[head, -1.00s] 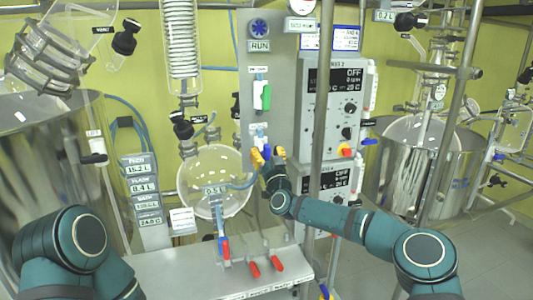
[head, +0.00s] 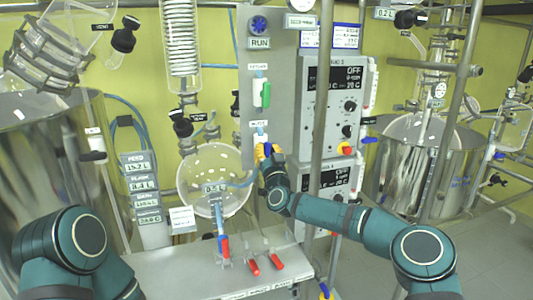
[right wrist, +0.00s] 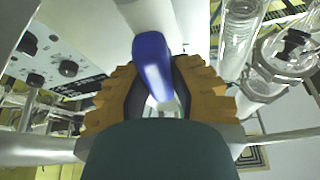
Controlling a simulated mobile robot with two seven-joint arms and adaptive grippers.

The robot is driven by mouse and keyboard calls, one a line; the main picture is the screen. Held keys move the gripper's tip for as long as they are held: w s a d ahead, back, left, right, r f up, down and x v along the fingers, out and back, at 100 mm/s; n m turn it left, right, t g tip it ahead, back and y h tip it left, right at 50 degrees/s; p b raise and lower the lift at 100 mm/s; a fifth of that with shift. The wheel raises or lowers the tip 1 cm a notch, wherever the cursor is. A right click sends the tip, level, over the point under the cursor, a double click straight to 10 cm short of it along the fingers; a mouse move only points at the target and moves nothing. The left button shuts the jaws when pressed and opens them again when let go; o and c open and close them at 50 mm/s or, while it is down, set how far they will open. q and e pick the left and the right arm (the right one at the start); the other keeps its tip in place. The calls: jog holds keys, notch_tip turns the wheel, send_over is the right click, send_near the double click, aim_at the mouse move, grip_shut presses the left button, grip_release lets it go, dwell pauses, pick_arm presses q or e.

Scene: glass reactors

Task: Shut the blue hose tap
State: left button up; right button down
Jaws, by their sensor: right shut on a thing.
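The blue hose tap handle (head: 267,149) is on the grey panel, just under a small label and below the green tap. My right gripper (head: 266,158) is at it, its yellow fingers shut on the handle and hiding most of it in the head view. In the right wrist view the blue handle (right wrist: 152,62) stands between the two ridged yellow finger pads. Whether the tap is open or shut cannot be told. My left arm shows at the lower left, but its gripper is out of view.
The green tap (head: 266,94) sits above on the same panel (head: 281,50). A control box (head: 335,95) with knobs stands close to the right. A glass bowl (head: 207,172) and a blue hose are to the left. Red-handled taps (head: 277,264) are on the bench below.

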jog(key=m+h+b, duration=0.1)
jog(key=m, duration=0.1)
jog(key=m+h+b, duration=0.1)
jog(key=m, duration=0.1)
jog(key=shift+d+f+m+h, duration=0.1)
jog(key=shift+f+m+h, duration=0.05)
jog(key=shift+m+h, duration=0.25)
jog(key=m+h+b, duration=0.1)
jog(key=m, duration=0.1)
jog(key=shift+d+m, duration=0.1)
jog(key=shift+m, duration=0.2)
jog(key=m+h, duration=0.1)
jog(key=m, duration=0.2)
jog(key=shift+d+g+h, duration=0.1)
jog(key=shift+g+h, duration=0.2)
jog(key=shift+g, duration=0.1)
jog(key=m, duration=0.2)
jog(key=m+g+h, duration=0.1)
jog(key=m, duration=0.2)
jog(key=shift+w+d+f+g, duration=0.1)
jog(key=shift+f+g, duration=0.05)
jog(key=shift+g, duration=0.15)
jog(key=shift+f+m+g+p, duration=0.1)
jog(key=shift+m+g+p, duration=0.2)
jog(key=shift+m, duration=0.7)
jog(key=shift+f+m+g+p, duration=0.1)
jog(key=shift+m+g, duration=0.3)
jog(key=shift+m, duration=0.6)
